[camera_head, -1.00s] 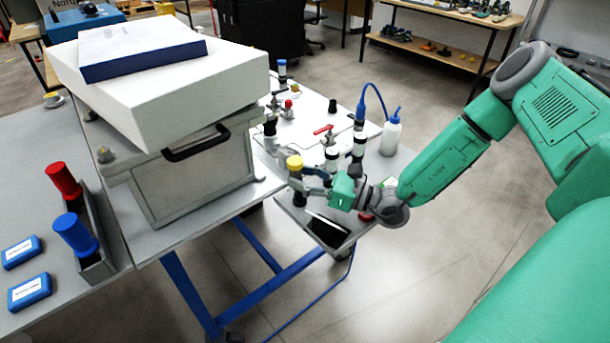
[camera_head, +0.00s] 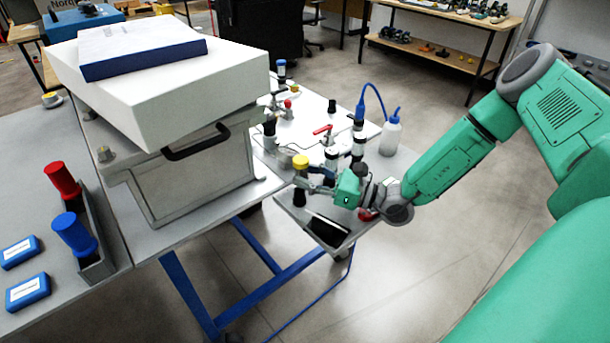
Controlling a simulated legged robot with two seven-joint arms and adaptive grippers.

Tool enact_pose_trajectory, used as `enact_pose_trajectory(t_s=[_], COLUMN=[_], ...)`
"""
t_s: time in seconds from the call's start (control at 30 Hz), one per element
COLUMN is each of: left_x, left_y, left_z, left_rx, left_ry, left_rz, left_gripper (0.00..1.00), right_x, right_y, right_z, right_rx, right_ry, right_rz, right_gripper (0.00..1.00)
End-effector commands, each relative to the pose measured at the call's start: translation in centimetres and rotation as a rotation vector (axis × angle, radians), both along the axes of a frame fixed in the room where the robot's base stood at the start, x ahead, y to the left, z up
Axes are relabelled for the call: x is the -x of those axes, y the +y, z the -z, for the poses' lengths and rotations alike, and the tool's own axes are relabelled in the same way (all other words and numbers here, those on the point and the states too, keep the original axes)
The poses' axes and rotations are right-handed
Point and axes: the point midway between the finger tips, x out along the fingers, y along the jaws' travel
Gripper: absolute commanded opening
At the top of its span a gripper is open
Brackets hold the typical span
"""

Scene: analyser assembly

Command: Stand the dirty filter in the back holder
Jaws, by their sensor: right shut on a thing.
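My right gripper (camera_head: 305,182) is shut on a dark cylinder with a yellow cap (camera_head: 300,162), held upright at the front of the analyser bench. I cannot tell for sure that this is the dirty filter; no label can be read. At the left, a narrow grey holder (camera_head: 97,268) stands on the grey table, with a red cylinder (camera_head: 62,180) at its back end and a blue cylinder (camera_head: 72,232) at its front end, both leaning. The bottom of the yellow-capped cylinder is near a grey tray (camera_head: 292,208); contact cannot be told. My left gripper is not in view.
A large case with a white box (camera_head: 160,90) and a blue-edged book (camera_head: 140,50) on top stands between the holder and my right gripper. Black fittings and a wash bottle (camera_head: 390,135) stand close by. Two blue boxes (camera_head: 28,291) lie front left.

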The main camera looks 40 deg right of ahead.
Motion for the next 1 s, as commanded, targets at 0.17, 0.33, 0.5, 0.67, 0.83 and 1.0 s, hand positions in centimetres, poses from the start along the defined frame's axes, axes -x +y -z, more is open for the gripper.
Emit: enact_pose_trajectory(t_s=[0.17, 0.33, 0.5, 0.67, 0.83, 1.0], left_x=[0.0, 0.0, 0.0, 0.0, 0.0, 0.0], left_y=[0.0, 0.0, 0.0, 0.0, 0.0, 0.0], left_z=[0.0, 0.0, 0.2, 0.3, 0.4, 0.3], left_rx=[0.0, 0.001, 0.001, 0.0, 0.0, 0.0], left_ry=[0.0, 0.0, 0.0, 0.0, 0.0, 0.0], left_rz=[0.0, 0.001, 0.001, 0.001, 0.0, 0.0], left_gripper=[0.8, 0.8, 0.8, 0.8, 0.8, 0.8], right_x=[0.0, 0.0, 0.0, 0.0, 0.0, 0.0], right_y=[-0.1, 0.0, 0.7, 1.2, 1.1, 1.1], right_z=[0.0, 0.0, -0.1, -0.1, 0.0, 0.0], right_rx=[0.0, 0.0, 0.004, 0.007, 0.007, 0.007], right_ry=[0.0, 0.0, 0.0, 0.0, 0.0, -0.001], right_rz=[0.001, 0.001, -0.001, 0.0, 0.001, 0.001], right_gripper=[0.0, 0.0, 0.0, 0.0, 0.0, 0.0])
